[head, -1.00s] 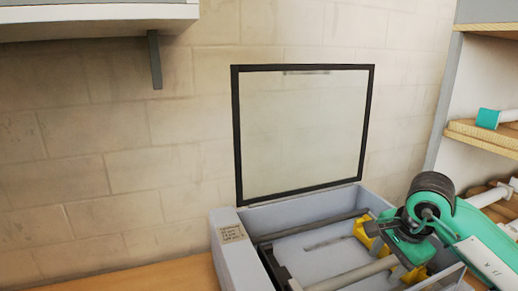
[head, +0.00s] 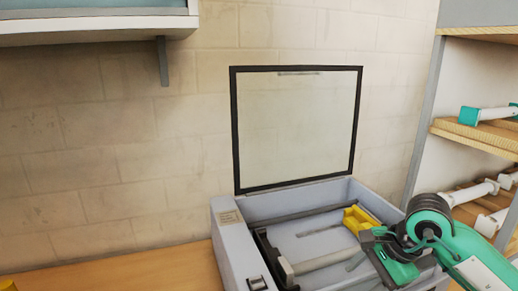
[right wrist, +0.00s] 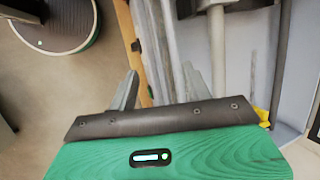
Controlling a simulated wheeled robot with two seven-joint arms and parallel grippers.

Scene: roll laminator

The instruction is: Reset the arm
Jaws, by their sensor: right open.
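The roll laminator (head: 232,262) is a grey box on the wooden counter. Its dark-framed clear lid (head: 297,130) stands open against the wall. Inside are a dark rod, a pale roller (head: 325,260) and a yellow bracket (head: 357,218). My right gripper (right wrist: 160,85) shows two grey fingers spread apart, with nothing seen held between them. In the head view, my green right arm is over the laminator's right side and hides part of it. The fingertips are hard to make out there. My left gripper is not in view.
A shelf unit (head: 475,132) with white and teal rollers stands at the right. A wall cabinet (head: 95,25) with a bracket hangs at the upper left. The counter (head: 150,272) left of the laminator is mostly clear, with a yellow thing at its far left edge.

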